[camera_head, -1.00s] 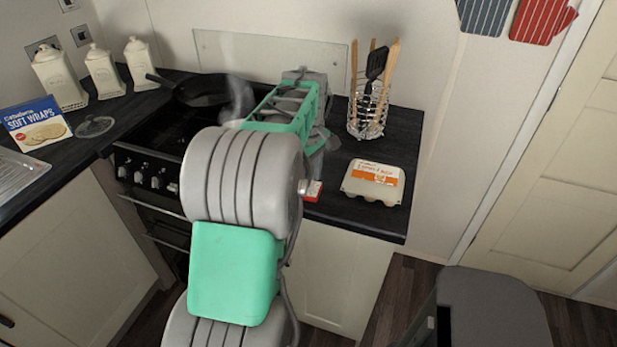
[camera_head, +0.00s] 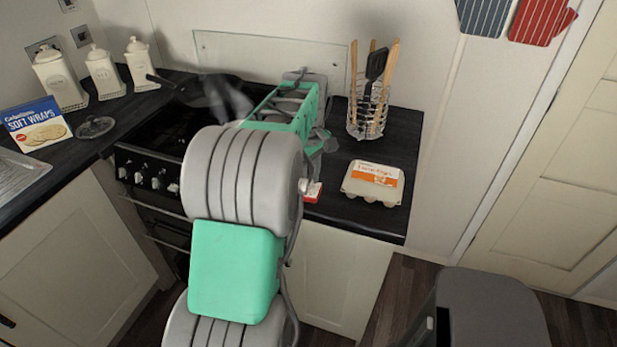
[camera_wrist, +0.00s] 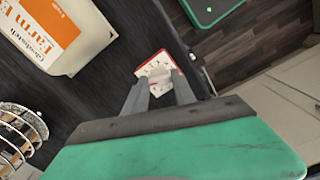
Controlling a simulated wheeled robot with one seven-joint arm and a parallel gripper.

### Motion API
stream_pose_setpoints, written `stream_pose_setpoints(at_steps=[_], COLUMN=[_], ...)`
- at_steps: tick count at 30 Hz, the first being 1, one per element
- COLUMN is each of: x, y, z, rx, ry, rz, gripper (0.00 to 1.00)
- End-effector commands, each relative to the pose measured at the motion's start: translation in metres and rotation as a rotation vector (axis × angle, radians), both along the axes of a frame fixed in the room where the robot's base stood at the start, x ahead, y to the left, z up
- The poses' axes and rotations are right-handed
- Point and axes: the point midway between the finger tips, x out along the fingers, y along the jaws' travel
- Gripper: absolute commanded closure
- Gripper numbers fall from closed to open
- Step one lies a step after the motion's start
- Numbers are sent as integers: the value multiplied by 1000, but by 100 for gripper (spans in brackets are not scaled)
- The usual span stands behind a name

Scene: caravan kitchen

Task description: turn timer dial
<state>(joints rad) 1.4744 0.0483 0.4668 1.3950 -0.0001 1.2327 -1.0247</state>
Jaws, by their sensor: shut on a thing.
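The timer (camera_wrist: 148,67) is a small red-and-white block on the dark worktop, close to its front edge in the wrist view. Its red-and-white side also shows in the head view (camera_head: 313,192), just right of my arm. My gripper (camera_wrist: 160,84) has its two grey fingers reaching onto the timer. They are shut on the pale dial at its middle, which they partly cover. In the head view my arm hides the fingers and most of the timer.
An egg carton (camera_head: 373,183) lies right of the timer. A wire utensil holder (camera_head: 367,112) stands behind it. The hob with a frying pan (camera_head: 205,92) is to the left. A grey bin (camera_head: 490,305) stands on the floor at the lower right.

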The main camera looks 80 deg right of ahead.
Motion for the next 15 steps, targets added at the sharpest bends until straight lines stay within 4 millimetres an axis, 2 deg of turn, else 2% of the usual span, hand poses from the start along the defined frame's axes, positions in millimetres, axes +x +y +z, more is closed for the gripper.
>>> stream_pose_setpoints(at_steps=[3, 4, 11, 15], x=[0, 0, 0, 0], y=[0, 0, 0, 0], z=[0, 0, 0, 0], rx=[-1, -1, -1, -1], ry=[0, 0, 0, 0], rz=[1, 1, 1, 1], gripper=[100, 67, 48, 46])
